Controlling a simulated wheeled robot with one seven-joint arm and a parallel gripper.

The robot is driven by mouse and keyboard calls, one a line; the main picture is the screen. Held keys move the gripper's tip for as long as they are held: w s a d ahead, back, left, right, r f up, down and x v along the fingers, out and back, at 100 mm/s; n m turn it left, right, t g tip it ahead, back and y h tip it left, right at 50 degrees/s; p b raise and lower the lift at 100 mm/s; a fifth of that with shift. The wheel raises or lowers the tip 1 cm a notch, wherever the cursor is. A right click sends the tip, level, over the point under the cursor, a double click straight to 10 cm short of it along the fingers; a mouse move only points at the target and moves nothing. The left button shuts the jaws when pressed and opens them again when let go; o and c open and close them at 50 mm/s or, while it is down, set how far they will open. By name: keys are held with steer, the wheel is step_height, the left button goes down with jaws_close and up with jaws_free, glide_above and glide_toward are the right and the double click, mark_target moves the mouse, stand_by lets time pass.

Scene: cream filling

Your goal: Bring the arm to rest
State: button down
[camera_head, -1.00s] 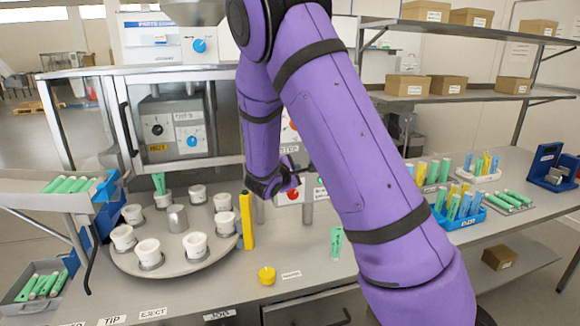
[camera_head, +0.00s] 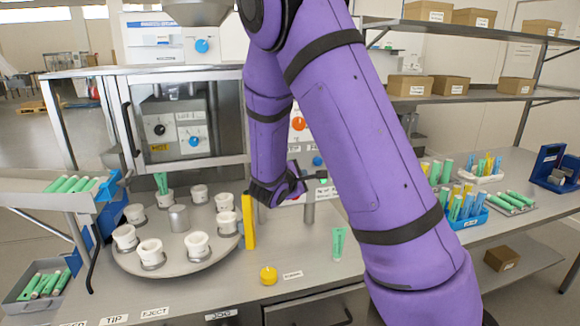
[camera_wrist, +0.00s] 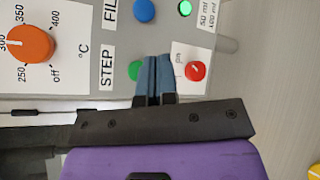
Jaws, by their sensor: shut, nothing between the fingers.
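My purple arm crosses the middle of the head view, with its wrist bent down over the bench. In the wrist view, the two blue-grey fingers of my gripper (camera_wrist: 154,80) are together with nothing between them. They are in front of a grey control panel (camera_wrist: 90,70) with an orange dial (camera_wrist: 30,43), a blue button (camera_wrist: 144,10), a green button (camera_wrist: 135,70) and a red button (camera_wrist: 195,71). I cannot tell whether the fingertips touch the panel. In the head view, the wrist is beside the panel, and the fingers are too small to make out.
A round turntable (camera_head: 205,262) with several white cups stands at the left. A yellow upright bar (camera_head: 249,222), a yellow round piece (camera_head: 268,276) and a green tube (camera_head: 338,243) are on the bench near the arm. Racks of tubes (camera_head: 470,208) stand at the right. The front middle bench is mostly clear.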

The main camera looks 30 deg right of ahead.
steer(key=s+r+m+g+y, duration=0.25)
steer(key=s+r+m, duration=0.2)
steer(key=s, duration=0.35)
steer(key=s+r+m+g+y, duration=0.2)
steer(key=s+r+m+g, duration=0.25)
steer(key=s, duration=0.35)
steer(key=s+a+r+m+t+y, duration=0.1)
steer(key=s+a+r+t+y, duration=0.1)
steer(key=s+a, duration=0.5)
steer(key=s+a+r+m+t+y, duration=0.2)
steer(key=s+a+r+y, duration=0.3)
steer(key=s+a+y, duration=0.2)
steer(key=shift+s+a+r+t, duration=0.3)
steer(key=shift+s+a, duration=0.1)
steer(key=shift+s, duration=0.75)
